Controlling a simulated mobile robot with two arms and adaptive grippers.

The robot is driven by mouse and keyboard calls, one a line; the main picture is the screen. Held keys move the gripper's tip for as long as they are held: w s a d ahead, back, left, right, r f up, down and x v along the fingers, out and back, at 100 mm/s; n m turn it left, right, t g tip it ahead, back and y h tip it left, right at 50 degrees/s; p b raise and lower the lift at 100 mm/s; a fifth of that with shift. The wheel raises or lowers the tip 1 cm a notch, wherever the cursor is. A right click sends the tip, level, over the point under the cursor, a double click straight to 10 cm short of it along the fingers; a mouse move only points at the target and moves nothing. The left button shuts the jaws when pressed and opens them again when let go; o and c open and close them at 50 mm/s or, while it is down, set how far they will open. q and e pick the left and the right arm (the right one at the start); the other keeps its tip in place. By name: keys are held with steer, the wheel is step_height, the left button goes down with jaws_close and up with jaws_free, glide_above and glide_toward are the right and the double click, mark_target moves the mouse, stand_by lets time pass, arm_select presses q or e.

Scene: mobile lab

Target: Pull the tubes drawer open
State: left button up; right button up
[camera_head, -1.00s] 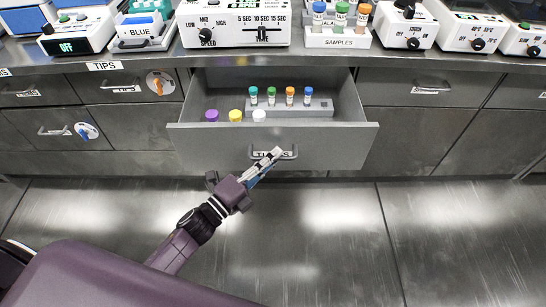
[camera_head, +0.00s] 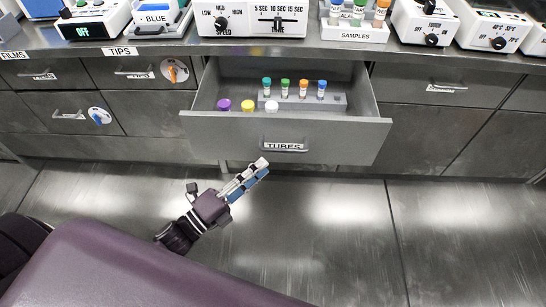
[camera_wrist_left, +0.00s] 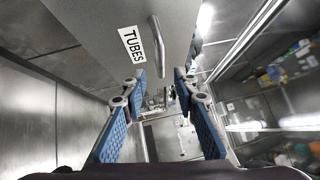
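The tubes drawer (camera_head: 284,134) is pulled out from the cabinet, its inside showing in the head view. Its front carries a TUBES label and a bar handle (camera_head: 284,147). Inside are a grey rack with several small capped tubes (camera_head: 303,90) and purple, yellow and white capped items. My left gripper (camera_head: 258,170) is below and left of the handle, apart from it. In the left wrist view the gripper (camera_wrist_left: 158,78) has its two blue-padded fingers spread with nothing between them, and the handle (camera_wrist_left: 157,45) is beyond the fingertips. My right gripper is not in view.
The counter above holds a SAMPLES rack (camera_head: 353,33) and several lab devices. Closed drawers flank the open one, including the TIPS side (camera_head: 138,73) with coloured knobs. The metal floor (camera_head: 330,230) before the drawer is clear.

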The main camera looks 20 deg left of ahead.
arm_select(q)
steer(key=shift+v, duration=1.45)
